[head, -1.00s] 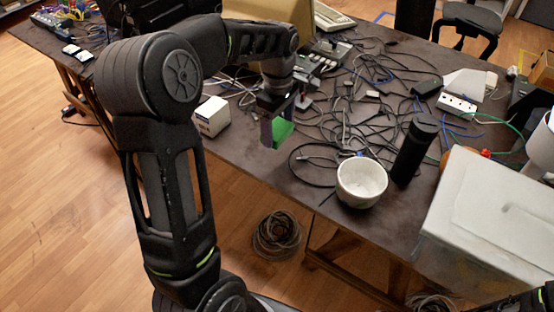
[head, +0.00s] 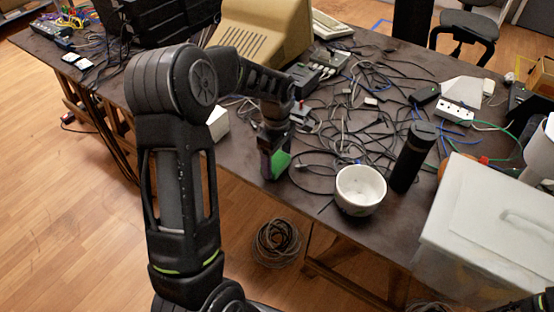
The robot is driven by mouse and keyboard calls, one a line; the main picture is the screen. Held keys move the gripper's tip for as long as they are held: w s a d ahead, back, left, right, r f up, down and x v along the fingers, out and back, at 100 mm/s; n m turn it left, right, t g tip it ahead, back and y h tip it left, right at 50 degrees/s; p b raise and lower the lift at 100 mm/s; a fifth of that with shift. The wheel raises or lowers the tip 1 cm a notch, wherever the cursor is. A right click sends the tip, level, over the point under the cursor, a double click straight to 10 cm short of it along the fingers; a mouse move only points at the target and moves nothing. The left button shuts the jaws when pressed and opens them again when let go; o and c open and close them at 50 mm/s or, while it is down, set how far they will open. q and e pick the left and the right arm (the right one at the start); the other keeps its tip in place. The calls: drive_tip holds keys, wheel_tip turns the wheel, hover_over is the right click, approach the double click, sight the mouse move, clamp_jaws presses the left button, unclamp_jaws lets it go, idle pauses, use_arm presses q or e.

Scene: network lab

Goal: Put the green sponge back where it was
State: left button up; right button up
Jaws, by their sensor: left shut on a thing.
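The green sponge (head: 281,161) is in my left gripper (head: 271,172), near the front edge of the dark table and left of the white bowl. The gripper is shut on it, and the fingers hide part of the sponge. It is low over the table; I cannot tell whether the sponge touches the tabletop. In the head view my right gripper does not show; only a bit of dark arm shows at the lower right corner.
A white bowl (head: 360,190) and a black cylinder (head: 412,157) stand right of the sponge. Tangled cables (head: 345,120) cover the table behind. A white box (head: 218,123) is partly hidden by my arm. A large white bin (head: 480,225) stands at the right.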

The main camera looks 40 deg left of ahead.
sight(276, 161)
use_arm(q)
drive_tip(key=shift+f, duration=0.2)
drive_tip(key=shift+f, duration=0.25)
drive_tip(key=o, duration=1.2)
drive_tip(key=shift+r, duration=0.1)
drive_tip(key=shift+r, duration=0.1)
wheel_tip(276, 161, up, 12)
drive_tip(key=shift+s, duration=0.1)
idle(0.4)
